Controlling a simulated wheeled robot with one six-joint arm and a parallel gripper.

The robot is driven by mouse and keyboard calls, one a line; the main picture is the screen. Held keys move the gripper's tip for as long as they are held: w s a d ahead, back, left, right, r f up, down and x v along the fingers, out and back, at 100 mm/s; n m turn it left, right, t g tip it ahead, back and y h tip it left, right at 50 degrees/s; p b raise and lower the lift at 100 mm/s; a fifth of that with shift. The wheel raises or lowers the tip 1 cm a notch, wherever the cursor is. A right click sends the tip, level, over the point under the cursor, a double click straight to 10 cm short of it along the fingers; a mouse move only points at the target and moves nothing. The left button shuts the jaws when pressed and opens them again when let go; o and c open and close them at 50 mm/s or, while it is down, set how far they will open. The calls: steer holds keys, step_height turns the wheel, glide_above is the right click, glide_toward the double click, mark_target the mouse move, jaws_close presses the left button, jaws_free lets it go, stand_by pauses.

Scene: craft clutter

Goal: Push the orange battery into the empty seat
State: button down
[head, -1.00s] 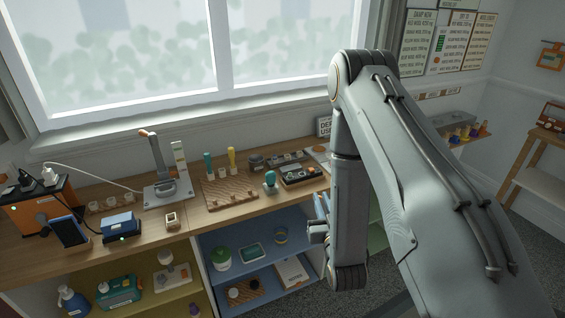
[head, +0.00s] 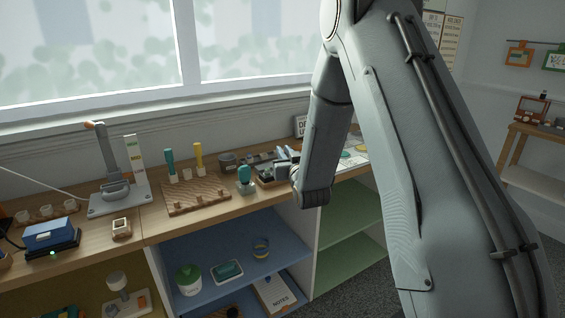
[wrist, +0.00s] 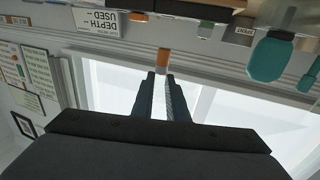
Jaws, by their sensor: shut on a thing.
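My gripper (head: 284,160) is at bench height at the right part of the workbench. In the wrist view, its two dark fingers (wrist: 161,82) are shut on the orange battery (wrist: 162,58), a small orange cylinder with a pale band, which sticks out past the fingertips. The battery cannot be made out in the head view. A dark tray-like holder (head: 264,179) sits beside and partly behind the gripper. A dark block edge (wrist: 195,9) shows at the top of the wrist view, apart from the battery. The empty seat cannot be made out.
A teal-knobbed stamp (head: 245,180) stands just left of the holder; it looms at right in the wrist view (wrist: 270,58). A wooden peg board (head: 195,198) and a press stand (head: 118,198) are farther left. The window wall is behind. Open shelves lie below.

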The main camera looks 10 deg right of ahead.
steer(key=shift+w+r+b, duration=0.35)
steer(key=shift+w+b, duration=0.1)
steer(key=shift+w, duration=0.3)
steer(key=shift+f+b, duration=1.4)
steer(key=shift+f, duration=0.7)
steer(key=shift+f+b, duration=0.9)
steer(key=shift+f, duration=0.45)
steer(key=c, duration=1.7)
jaws_free()
steer(key=shift+o, duration=0.2)
steer(key=shift+s, duration=0.1)
